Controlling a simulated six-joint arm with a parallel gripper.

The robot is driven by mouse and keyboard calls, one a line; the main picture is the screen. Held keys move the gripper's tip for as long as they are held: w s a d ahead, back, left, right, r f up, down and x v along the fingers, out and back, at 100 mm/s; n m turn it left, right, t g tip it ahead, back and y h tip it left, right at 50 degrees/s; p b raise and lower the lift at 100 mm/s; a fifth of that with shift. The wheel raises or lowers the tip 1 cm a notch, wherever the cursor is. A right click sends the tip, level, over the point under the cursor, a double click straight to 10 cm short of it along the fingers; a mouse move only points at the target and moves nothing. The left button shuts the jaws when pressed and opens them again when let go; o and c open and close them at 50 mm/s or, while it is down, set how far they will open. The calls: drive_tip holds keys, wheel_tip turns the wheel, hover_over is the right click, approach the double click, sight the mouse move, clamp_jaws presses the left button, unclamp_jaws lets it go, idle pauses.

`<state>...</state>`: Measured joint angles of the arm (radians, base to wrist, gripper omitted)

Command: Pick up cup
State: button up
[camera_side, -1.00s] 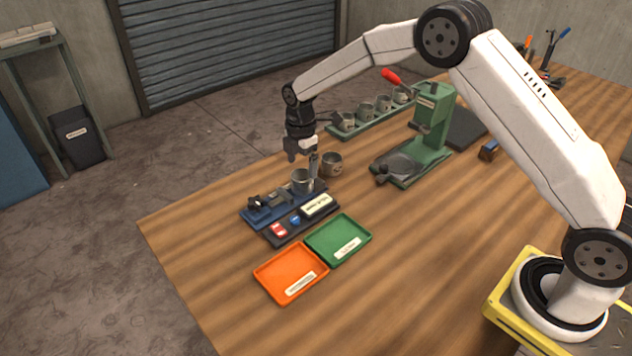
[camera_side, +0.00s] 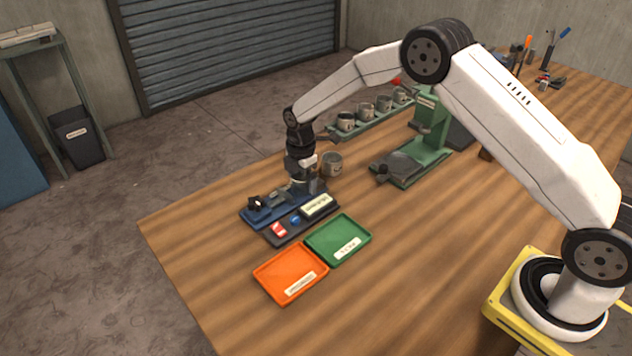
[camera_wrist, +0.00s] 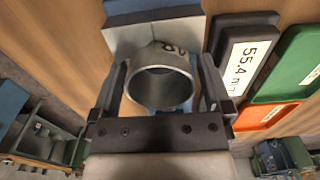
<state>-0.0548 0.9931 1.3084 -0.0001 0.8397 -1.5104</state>
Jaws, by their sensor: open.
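A grey metal cup (camera_wrist: 160,82) stands upright on the blue measuring fixture (camera_side: 262,212). In the wrist view I look down into its open mouth, with a dark marking on its outer wall. My gripper (camera_side: 303,186) is lowered over the cup in the side view and hides most of it. In the wrist view the open fingers of my gripper (camera_wrist: 160,88) stand one on each side of the cup, with a small gap visible at the sides. A second cup (camera_side: 332,164) stands on the table just right of the gripper.
A dark panel with a readout (camera_side: 318,206) lies in front of the fixture. Orange (camera_side: 290,274) and green (camera_side: 339,240) trays lie nearer. A green press (camera_side: 428,140) stands right, and a green rack (camera_side: 374,120) holds several cups behind.

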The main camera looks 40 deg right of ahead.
drive_tip(key=shift+c, duration=0.2)
drive_tip(key=c, duration=1.2)
drive_tip(key=shift+o, duration=0.2)
drive_tip(key=shift+r, duration=0.15)
drive_tip(key=shift+r, duration=0.45)
wheel_tip(320, 180, up, 2)
drive_tip(key=s+r, duration=1)
drive_tip(key=s, duration=0.4)
drive_tip(key=shift+d, duration=0.3)
